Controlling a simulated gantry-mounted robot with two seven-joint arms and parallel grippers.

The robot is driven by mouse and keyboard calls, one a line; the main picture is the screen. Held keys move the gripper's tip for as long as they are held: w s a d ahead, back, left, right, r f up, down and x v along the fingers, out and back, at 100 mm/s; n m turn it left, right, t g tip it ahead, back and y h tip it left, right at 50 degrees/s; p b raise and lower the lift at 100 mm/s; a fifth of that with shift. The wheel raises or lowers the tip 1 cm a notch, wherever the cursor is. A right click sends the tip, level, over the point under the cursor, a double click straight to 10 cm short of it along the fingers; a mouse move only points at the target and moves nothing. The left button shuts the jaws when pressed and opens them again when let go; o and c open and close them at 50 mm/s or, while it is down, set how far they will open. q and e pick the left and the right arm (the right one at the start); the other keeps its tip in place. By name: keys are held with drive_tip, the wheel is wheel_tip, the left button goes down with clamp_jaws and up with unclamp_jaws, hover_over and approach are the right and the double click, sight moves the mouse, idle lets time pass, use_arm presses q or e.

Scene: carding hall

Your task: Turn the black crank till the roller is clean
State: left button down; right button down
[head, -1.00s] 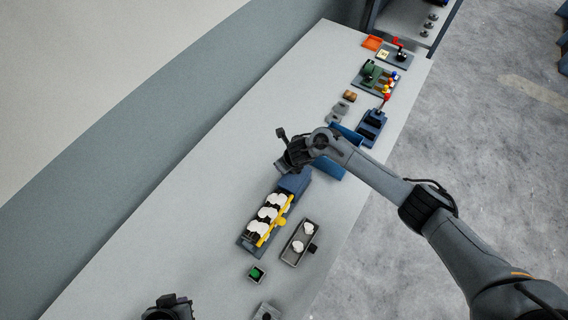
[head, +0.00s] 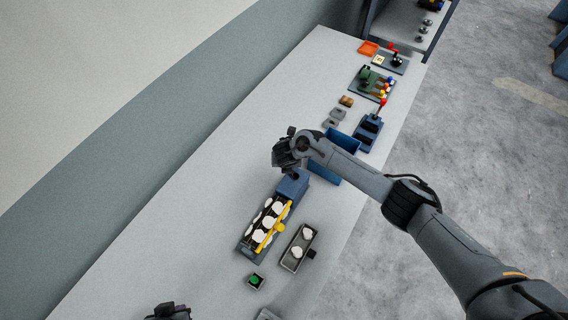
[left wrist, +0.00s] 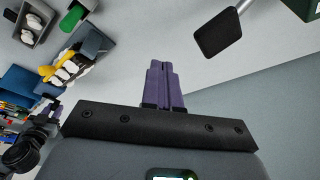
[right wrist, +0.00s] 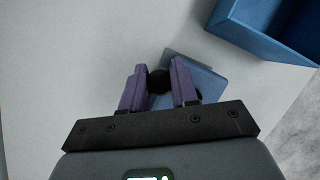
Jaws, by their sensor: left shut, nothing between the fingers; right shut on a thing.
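The roller (head: 267,222) is dark with several white fluff patches on it and lies in a blue-grey frame with a yellow bar (head: 272,231) along it. A blue housing (head: 293,185) stands at its far end. My right gripper (head: 292,170) is just beyond that housing. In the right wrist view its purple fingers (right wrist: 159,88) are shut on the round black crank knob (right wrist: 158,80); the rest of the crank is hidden. My left gripper (left wrist: 165,82) is shut and empty, away from the roller; part of it shows at the head view's bottom edge.
A grey tray (head: 287,262) with white fluff stands right of the roller. A blue bin (head: 324,174) is close to my right arm. Several other devices stand farther along the bench (head: 150,225).

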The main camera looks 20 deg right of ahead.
drive_tip(key=d+m, duration=0.1)
drive_tip(key=m, duration=0.1)
drive_tip(key=d+m+g+h+p, duration=0.1)
drive_tip(key=m, duration=0.2)
drive_tip(key=d+m+g+h, duration=0.1)
drive_tip(key=m, duration=0.1)
drive_tip(key=shift+w, duration=0.15)
drive_tip(key=shift+s+d+m+g+p, duration=0.25)
drive_tip(key=shift+s+d+m+g, duration=0.55)
drive_tip(key=shift+m, duration=1.6)
drive_tip(key=shift+s+d+m+g+p, duration=0.25)
drive_tip(key=shift+s+d+m+g, duration=0.5)
drive_tip(key=shift+m, duration=1.65)
drive_tip(key=shift+s+d+m+g+p, duration=0.25)
drive_tip(key=shift+s+d+m+g, duration=0.5)
drive_tip(key=shift+m, duration=1.65)
drive_tip(key=shift+w+a, duration=0.1)
drive_tip(key=shift+a, duration=0.25)
drive_tip(key=shift+g, duration=0.3)
drive_tip(key=c, duration=0.9)
unclamp_jaws()
drive_tip(key=shift+o, duration=0.2)
